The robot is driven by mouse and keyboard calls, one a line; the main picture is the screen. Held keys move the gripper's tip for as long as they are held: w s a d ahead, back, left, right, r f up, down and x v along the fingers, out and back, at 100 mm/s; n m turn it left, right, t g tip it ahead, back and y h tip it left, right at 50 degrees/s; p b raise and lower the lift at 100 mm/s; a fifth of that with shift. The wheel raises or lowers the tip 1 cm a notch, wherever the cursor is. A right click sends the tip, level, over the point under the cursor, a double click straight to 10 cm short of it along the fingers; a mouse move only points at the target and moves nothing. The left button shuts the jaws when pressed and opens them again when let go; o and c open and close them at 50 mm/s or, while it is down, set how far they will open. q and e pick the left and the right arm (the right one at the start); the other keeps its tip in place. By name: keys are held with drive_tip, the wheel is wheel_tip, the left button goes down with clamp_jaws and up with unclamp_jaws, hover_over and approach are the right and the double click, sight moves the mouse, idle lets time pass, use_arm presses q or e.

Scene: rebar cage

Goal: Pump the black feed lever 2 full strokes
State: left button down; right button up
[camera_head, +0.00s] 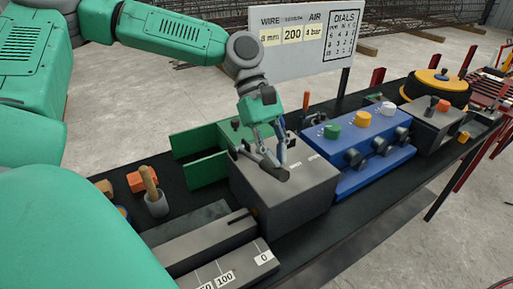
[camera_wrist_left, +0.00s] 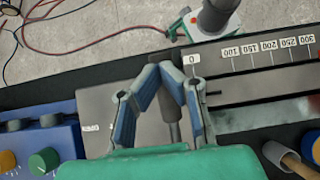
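The dark feed lever (camera_head: 272,169) lies low over the top of the grey feeder box (camera_head: 290,205), in the middle of the head view. My left gripper (camera_head: 268,146) reaches down to the lever from above. In the left wrist view its fingertips (camera_wrist_left: 162,72) come close together, and the lever (camera_wrist_left: 172,118) runs between the fingers. They look shut on it, though the contact itself is partly hidden. The lever's base is hidden by the gripper. My right gripper is not in view.
A blue panel (camera_head: 372,160) with coloured knobs stands right of the box. A grey scale bed (camera_head: 215,245) with number labels lies in front left. A cup with a wooden handle (camera_head: 150,190) stands at left. A dials sign (camera_head: 307,38) stands behind.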

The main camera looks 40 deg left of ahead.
sight(278, 171)
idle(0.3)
use_arm(q)
drive_tip(key=shift+d+f, duration=0.3)
drive_tip(key=shift+f, duration=0.4)
drive_tip(key=shift+s+f, duration=0.1)
drive_tip(key=shift+d+f+p, duration=0.15)
drive_tip(key=shift+f+p, duration=0.15)
drive_tip(key=shift+f, duration=0.35)
